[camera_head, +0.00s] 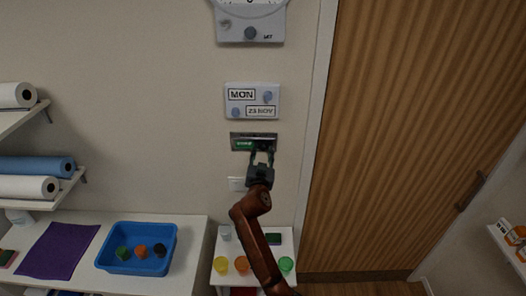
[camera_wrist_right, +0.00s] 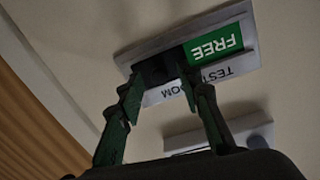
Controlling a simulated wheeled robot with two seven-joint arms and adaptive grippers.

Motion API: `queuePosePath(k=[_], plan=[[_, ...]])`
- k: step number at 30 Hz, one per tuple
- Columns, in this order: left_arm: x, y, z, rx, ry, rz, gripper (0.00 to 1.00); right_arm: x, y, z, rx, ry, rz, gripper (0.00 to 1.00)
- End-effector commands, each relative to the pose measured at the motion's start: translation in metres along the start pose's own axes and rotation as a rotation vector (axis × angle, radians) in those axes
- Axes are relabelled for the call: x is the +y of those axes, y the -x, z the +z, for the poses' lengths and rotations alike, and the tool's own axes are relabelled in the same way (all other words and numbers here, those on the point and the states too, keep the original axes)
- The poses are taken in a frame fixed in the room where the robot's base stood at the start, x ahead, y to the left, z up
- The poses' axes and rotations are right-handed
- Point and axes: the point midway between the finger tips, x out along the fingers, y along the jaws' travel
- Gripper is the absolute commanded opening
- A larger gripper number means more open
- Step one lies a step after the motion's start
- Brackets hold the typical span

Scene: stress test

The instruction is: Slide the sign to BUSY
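The sign (camera_head: 236,136) is a small grey plate on the wall, below the calendar, with a green field on its left in the head view. In the right wrist view the sign (camera_wrist_right: 244,32) appears upside down, with a green FREE field, a white TEST ROOM strip and a dark slider knob (camera_wrist_right: 156,68). My right gripper (camera_head: 262,155) is at the sign's lower edge. In the wrist view its fingers (camera_wrist_right: 161,84) are apart, one on each side of the knob; whether they touch it is unclear. They hide part of the sign. My left gripper is not in view.
A calendar (camera_head: 252,101) reading MON 23 NOV hangs above the sign, with a dial device (camera_head: 230,31) higher up. A white plate (camera_head: 237,184) is below. A wooden door (camera_head: 400,130) stands at right. A blue tray (camera_head: 110,262) and a small table with cups (camera_head: 241,264) are below.

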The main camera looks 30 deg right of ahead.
Motion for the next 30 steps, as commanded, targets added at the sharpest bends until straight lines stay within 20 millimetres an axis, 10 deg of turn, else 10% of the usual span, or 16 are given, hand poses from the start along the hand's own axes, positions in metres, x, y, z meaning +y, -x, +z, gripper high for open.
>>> queuePosePath(k=[30], plan=[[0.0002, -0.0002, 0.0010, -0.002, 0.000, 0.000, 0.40, -0.0002, 0.0000, 0.0005, 0.000, 0.000, -0.001, 0.00]])
